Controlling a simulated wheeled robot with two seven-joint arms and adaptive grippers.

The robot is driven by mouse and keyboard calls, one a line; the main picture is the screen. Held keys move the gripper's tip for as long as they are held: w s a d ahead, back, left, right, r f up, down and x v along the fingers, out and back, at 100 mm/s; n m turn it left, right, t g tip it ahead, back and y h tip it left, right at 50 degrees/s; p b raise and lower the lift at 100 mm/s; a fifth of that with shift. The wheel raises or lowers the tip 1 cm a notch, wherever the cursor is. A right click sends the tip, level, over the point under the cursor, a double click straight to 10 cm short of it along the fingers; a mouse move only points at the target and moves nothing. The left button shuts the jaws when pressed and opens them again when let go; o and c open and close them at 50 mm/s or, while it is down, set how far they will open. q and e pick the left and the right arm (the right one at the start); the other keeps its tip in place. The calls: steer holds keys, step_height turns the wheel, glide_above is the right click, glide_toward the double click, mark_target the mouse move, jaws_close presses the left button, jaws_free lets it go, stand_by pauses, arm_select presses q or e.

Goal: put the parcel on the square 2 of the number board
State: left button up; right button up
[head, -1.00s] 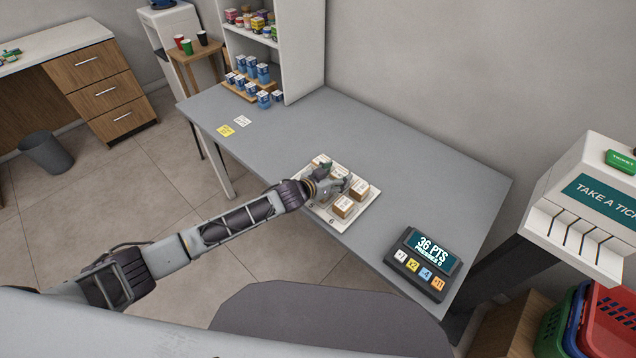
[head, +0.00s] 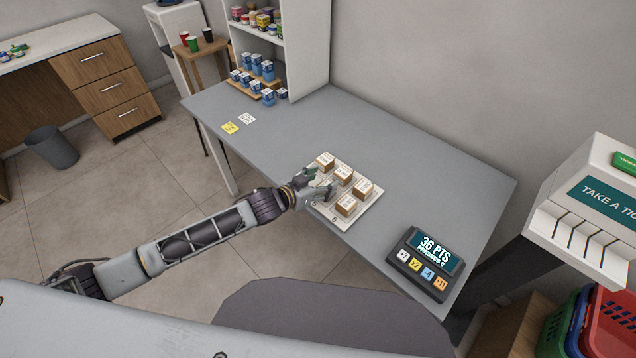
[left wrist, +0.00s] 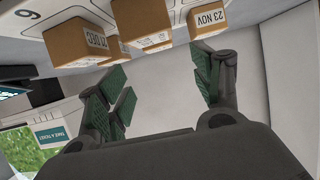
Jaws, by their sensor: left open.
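The number board (head: 366,205) is a pale plate on the grey counter, with several brown box parcels with white labels on it. One parcel (head: 325,160) is at the far left corner, one (head: 343,173) behind my fingers, one (head: 362,188) at the right and one (head: 347,204) nearer the front. Which one stands on square 2 cannot be told; most numbers are hidden or too small. My left gripper (head: 322,188) is open and empty at the board's left front side, beside the parcels. In the left wrist view its green-padded fingers (left wrist: 162,88) are apart with nothing between them.
A points display (head: 425,262) with coloured buttons stands on the counter to the right. Yellow and white notes (head: 238,123) lie at the left. Small blue-and-white boxes (head: 260,70) stand by the shelf. The counter behind the board is clear.

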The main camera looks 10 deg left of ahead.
arm_select(q)
steer(key=shift+s+a+r, duration=0.35)
steer(key=shift+s, duration=0.2)
arm_select(e)
steer(key=shift+d, duration=0.3)
steer(key=shift+a, duration=0.3)
